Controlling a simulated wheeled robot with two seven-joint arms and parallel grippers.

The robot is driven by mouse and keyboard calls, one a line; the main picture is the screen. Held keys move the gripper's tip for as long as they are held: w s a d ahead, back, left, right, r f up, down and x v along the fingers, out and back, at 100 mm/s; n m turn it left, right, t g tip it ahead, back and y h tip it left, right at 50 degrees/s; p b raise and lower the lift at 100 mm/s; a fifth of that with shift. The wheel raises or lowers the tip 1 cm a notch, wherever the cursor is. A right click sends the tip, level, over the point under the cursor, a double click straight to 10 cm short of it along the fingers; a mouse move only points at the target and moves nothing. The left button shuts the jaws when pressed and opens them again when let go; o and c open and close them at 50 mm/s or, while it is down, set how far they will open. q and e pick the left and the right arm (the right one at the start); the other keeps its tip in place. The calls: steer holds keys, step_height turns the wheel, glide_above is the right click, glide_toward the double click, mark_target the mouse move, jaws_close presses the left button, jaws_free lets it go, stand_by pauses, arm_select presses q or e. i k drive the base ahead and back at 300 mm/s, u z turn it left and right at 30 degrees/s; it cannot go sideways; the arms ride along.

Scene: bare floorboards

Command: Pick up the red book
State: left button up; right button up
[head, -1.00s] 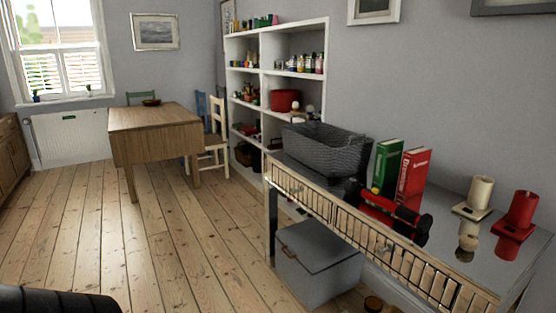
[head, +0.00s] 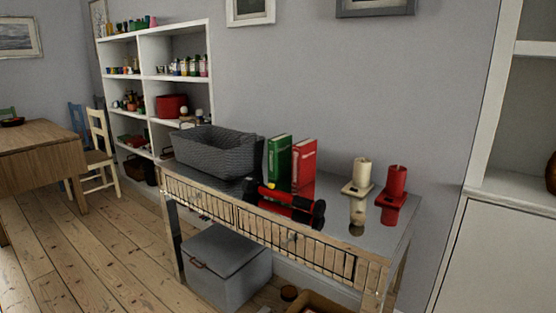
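The red book (head: 303,163) stands upright on the dark, glossy top of a side table (head: 335,225), close to the wall. A green book (head: 279,160) stands upright just to its left. A red and black cylindrical object (head: 285,200) lies in front of the books and hides the foot of the red one. Neither of my grippers shows in the head view.
A grey woven basket (head: 216,150) sits left of the books. A cream candle (head: 360,175) and a red candle (head: 394,190) stand to the right. A grey lidded box (head: 228,268) is on the floor underneath. Open floorboards (head: 85,255) lie at the left.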

mark_target(304, 152)
steer(key=u, duration=1.3)
steer(key=i, duration=3.4)
steer(key=z, duration=3.6)
